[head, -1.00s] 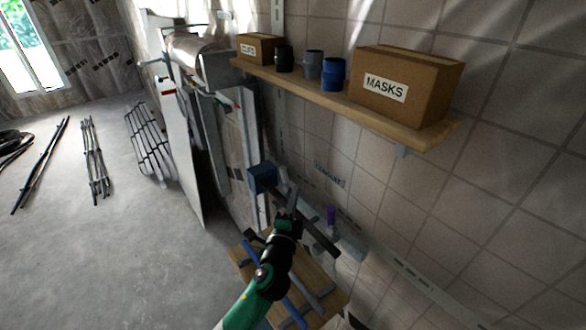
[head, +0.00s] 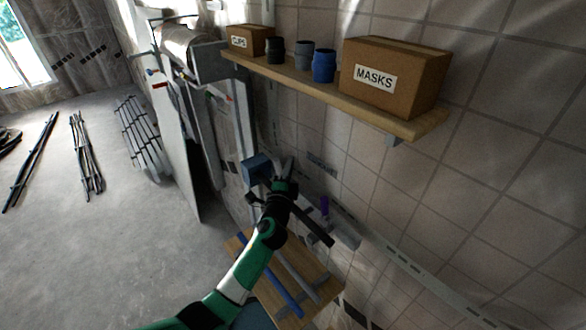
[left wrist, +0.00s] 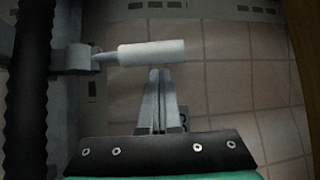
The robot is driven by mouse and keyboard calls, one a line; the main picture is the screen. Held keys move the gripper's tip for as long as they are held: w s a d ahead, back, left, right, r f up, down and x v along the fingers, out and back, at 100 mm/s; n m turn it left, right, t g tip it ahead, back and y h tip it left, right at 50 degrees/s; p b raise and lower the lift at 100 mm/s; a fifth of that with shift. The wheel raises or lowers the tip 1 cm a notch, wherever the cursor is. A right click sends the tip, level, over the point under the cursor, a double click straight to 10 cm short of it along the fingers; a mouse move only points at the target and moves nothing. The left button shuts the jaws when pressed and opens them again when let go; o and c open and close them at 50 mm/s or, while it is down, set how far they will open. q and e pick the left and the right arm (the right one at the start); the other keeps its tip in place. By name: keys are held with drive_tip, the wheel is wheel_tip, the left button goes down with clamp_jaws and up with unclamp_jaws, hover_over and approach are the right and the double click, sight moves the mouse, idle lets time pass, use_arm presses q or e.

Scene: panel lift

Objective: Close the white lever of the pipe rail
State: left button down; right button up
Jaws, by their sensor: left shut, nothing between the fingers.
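The white lever (left wrist: 150,52) lies level across the upper left wrist view. Its left end joins a grey clamp (left wrist: 76,58) beside a grey upright. My left gripper (left wrist: 160,72) is shut and empty, with its fingertips just below the lever's middle in that view; I cannot tell whether they touch it. In the head view, my left gripper (head: 282,168) is near the wall, beside a blue block (head: 256,168). I cannot make out the lever there. My right gripper is not in view.
A wooden shelf (head: 412,128) with a masks box (head: 395,75), a smaller box and cups runs along the tiled wall above the arm. A wooden board (head: 318,283) with blue and grey bars is below. A white panel (head: 178,150) stands left.

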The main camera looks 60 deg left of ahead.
use_arm(q)
drive_tip(key=shift+s+f, duration=0.1)
drive_tip(key=shift+s, duration=1)
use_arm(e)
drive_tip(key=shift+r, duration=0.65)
